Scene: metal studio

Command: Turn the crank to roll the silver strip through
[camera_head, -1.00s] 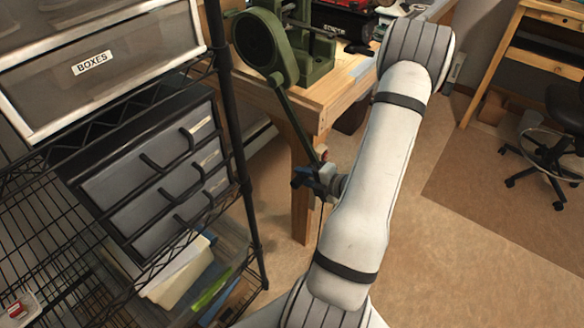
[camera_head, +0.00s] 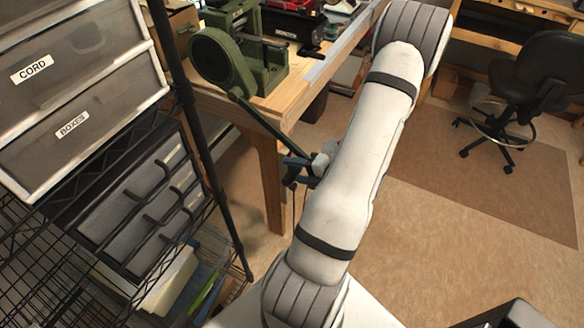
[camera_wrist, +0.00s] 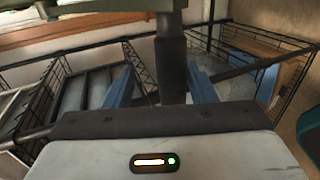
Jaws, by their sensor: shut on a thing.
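The green rolling mill (camera_head: 262,72) stands on the near corner of the wooden workbench. Its round green wheel housing (camera_head: 222,60) faces me, and the long crank arm (camera_head: 258,115) slants down and right from it past the bench edge. My gripper (camera_head: 300,172) is at the crank's lower end, right of the bench leg. In the wrist view, the dark upright crank handle (camera_wrist: 171,65) stands between the blue fingers of my gripper (camera_wrist: 165,88), which is shut on it. The green crank arm (camera_wrist: 110,9) crosses the top there. I cannot surely make out the silver strip.
A wire shelf with drawers (camera_head: 90,110) stands close on the left, its black post (camera_head: 195,120) near the crank. The workbench (camera_head: 310,85) edge and leg (camera_head: 270,185) are just behind my gripper. A black chair (camera_head: 540,75) is far right; the floor (camera_head: 440,220) between is open.

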